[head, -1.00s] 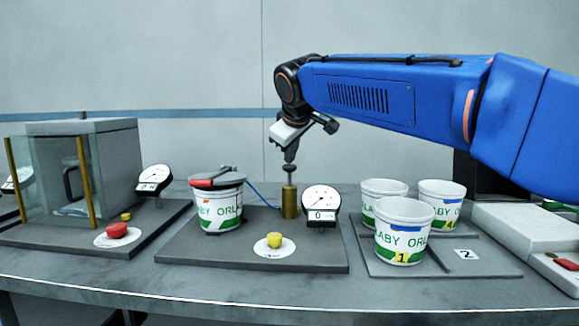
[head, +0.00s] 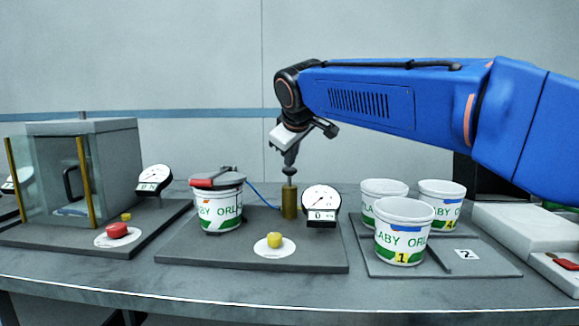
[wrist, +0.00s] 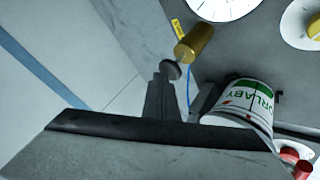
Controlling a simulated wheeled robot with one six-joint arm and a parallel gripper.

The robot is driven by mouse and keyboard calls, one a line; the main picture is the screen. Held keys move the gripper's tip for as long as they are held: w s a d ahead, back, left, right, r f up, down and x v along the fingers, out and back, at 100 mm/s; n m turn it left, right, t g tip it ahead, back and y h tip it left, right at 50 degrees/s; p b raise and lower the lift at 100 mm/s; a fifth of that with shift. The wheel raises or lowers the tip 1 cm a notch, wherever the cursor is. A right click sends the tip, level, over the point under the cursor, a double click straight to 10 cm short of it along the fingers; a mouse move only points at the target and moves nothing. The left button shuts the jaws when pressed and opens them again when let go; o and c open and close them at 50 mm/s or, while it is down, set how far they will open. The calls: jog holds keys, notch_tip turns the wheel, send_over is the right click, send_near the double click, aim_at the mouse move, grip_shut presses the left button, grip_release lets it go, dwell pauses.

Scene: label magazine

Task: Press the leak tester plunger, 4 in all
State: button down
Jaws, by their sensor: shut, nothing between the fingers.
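The leak tester plunger is a dark round knob (head: 289,171) above an upright brass cylinder (head: 289,203) on the middle grey base plate. In the wrist view the knob (wrist: 171,70) and the brass cylinder (wrist: 195,44) show just beyond the fingers. My gripper (head: 290,161) is shut and empty, pointing down, with its tips at the top of the knob and apparently touching it. A white gauge (head: 321,199) with a small display reading 0 stands right of the cylinder. A labelled tub (head: 218,211) sits left of it, under a grey lid clamp (head: 217,179) with a red handle.
A yellow button (head: 274,240) is at the plate's front. Three white tubs (head: 404,242) stand on a tray (head: 490,268) to the right. A glass-fronted chamber (head: 60,170) and a red button (head: 116,230) are at left.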

aim_at(290, 169)
jog(key=shift+f, duration=1.2)
dwell(1.1)
jog(key=shift+r, duration=2.35)
jog(key=shift+r, duration=2.5)
notch_tip(290, 169, up, 4)
jog(key=shift+f, duration=0.1)
jog(key=shift+f, duration=0.15)
dwell(0.4)
